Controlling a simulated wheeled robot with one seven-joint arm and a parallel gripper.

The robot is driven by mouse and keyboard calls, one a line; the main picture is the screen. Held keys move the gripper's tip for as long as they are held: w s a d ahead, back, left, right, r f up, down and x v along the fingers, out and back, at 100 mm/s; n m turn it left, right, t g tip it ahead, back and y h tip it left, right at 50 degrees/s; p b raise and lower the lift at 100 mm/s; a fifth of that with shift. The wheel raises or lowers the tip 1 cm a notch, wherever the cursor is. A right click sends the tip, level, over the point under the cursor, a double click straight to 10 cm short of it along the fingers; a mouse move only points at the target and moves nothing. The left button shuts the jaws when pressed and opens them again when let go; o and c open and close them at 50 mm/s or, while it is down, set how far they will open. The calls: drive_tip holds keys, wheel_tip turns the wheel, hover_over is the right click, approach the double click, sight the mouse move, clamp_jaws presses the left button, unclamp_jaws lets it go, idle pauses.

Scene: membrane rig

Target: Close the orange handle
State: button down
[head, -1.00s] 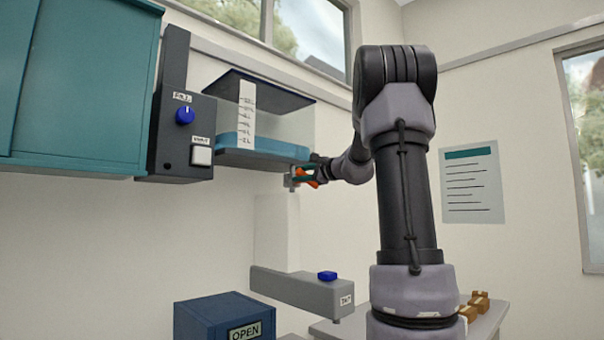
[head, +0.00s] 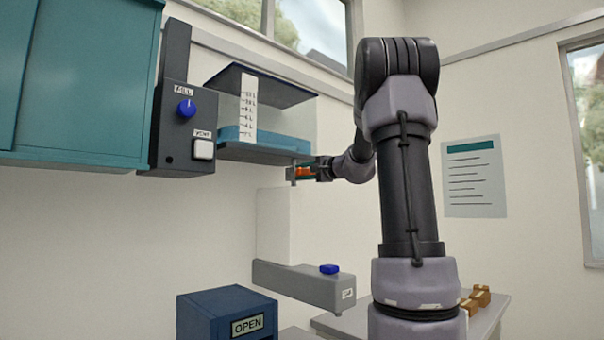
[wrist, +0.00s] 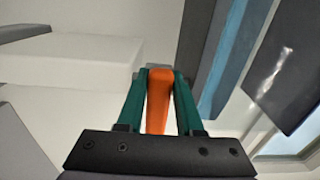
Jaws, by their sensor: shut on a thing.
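The orange handle (head: 304,171) sits on a small grey valve (head: 291,176) under the right end of the blue-bottomed tank (head: 262,142). My gripper (head: 307,171) is at the handle, reaching in from the right. In the wrist view the orange handle (wrist: 158,100) lies between the two green fingers (wrist: 160,95), which are shut on it. In the head view the handle looks roughly level. My fingers hide part of it there.
A grey control box with a blue knob (head: 186,107) and a white button stands left of the tank. Below are a grey arm with a blue button (head: 328,269) and a blue box marked OPEN (head: 246,325). Brown pieces (head: 474,299) lie on the table at right.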

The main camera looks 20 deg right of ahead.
drive_tip(key=shift+f, duration=0.15)
drive_tip(key=c, duration=0.6)
unclamp_jaws()
drive_tip(key=shift+o, duration=0.2)
drive_tip(key=shift+s, duration=0.1)
drive_tip(key=v, duration=1)
drive_tip(key=shift+s, duration=0.3)
drive_tip(key=shift+d, duration=0.1)
